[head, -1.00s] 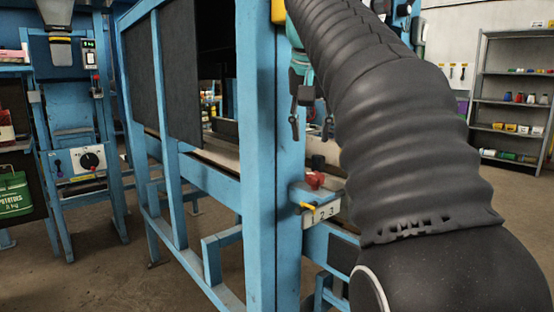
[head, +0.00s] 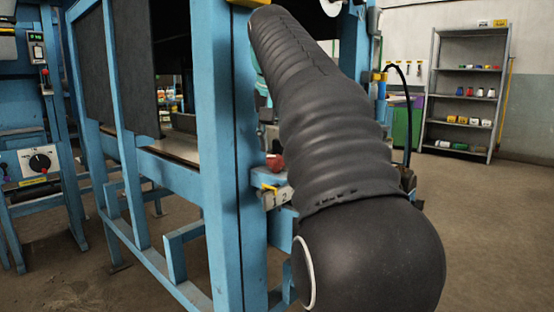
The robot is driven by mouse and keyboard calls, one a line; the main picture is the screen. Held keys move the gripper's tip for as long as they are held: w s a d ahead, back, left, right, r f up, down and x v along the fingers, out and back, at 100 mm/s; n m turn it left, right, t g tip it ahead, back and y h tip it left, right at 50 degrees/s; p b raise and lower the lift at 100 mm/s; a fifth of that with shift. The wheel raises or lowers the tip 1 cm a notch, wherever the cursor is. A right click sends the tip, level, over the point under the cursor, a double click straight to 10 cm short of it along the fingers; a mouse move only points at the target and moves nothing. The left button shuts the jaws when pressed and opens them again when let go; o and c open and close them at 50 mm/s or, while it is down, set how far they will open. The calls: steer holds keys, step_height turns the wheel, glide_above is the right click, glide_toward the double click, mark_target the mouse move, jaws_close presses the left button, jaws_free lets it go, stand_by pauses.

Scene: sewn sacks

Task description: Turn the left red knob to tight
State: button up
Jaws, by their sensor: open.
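A red knob (head: 275,162) sits on a small blue bracket on the blue machine frame, just left of my arm. Below it are a yellow pointer (head: 269,187) and a white scale plate (head: 277,198) on which 1 and 2 show; the rest of the plate is behind my arm. I see only this one red knob here, and cannot tell whether another is hidden. My dark ribbed arm reaches up and away past the bracket. My gripper is hidden behind the arm and the blue post.
The blue machine frame (head: 222,150) stands close, with a low rail (head: 180,235) sticking out. At left is another blue machine with a black dial (head: 40,162). A grey shelf (head: 467,95) stands at the back right. The floor at right is clear.

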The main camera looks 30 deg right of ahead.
steer(key=shift+b+x, duration=0.3)
steer(key=shift+x, duration=1.15)
jaws_close()
